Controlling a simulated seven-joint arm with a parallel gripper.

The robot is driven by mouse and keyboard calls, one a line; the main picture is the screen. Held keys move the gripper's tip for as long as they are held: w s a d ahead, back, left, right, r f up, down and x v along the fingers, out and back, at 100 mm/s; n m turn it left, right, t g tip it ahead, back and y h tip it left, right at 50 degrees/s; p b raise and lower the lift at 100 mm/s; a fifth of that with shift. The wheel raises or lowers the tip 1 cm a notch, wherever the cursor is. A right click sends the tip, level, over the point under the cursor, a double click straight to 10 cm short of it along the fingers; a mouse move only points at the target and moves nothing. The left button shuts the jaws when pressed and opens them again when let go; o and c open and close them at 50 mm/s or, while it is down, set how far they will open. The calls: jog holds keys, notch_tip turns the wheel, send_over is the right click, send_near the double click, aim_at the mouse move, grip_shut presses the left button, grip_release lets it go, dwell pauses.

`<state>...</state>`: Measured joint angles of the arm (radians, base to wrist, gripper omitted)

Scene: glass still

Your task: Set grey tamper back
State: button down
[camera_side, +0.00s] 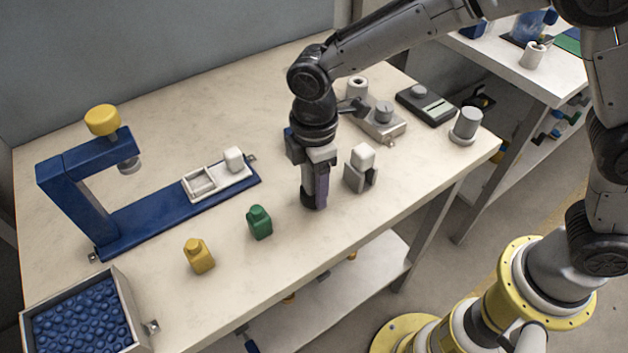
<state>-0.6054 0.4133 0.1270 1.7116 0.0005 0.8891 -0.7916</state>
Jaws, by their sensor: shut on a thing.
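My gripper (316,187) points down over the front right part of the table and is shut on a dark grey piece, which I take to be the grey tamper (309,202). Only its rounded lower end shows below the fingers; the rest is hidden by them. I cannot tell whether it touches the table top. A blue press frame (85,205) with a yellow knob (102,120) and a white two-part tray (200,183) stands at the left.
A green bottle (259,222) and a yellow bottle (199,257) stand left of my gripper. A box of blue pieces (118,310) is at the front left. A grey device (383,125), a dark scale (427,105) and a grey cylinder (467,124) are at the back right.

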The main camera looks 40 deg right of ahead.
jog(key=shift+f, duration=0.3)
jog(key=shift+c, duration=0.5)
grip_release()
notch_tip(320, 180, up, 14)
jog(key=shift+f, duration=0.1)
dwell(0.3)
jog(key=shift+r, duration=2.2)
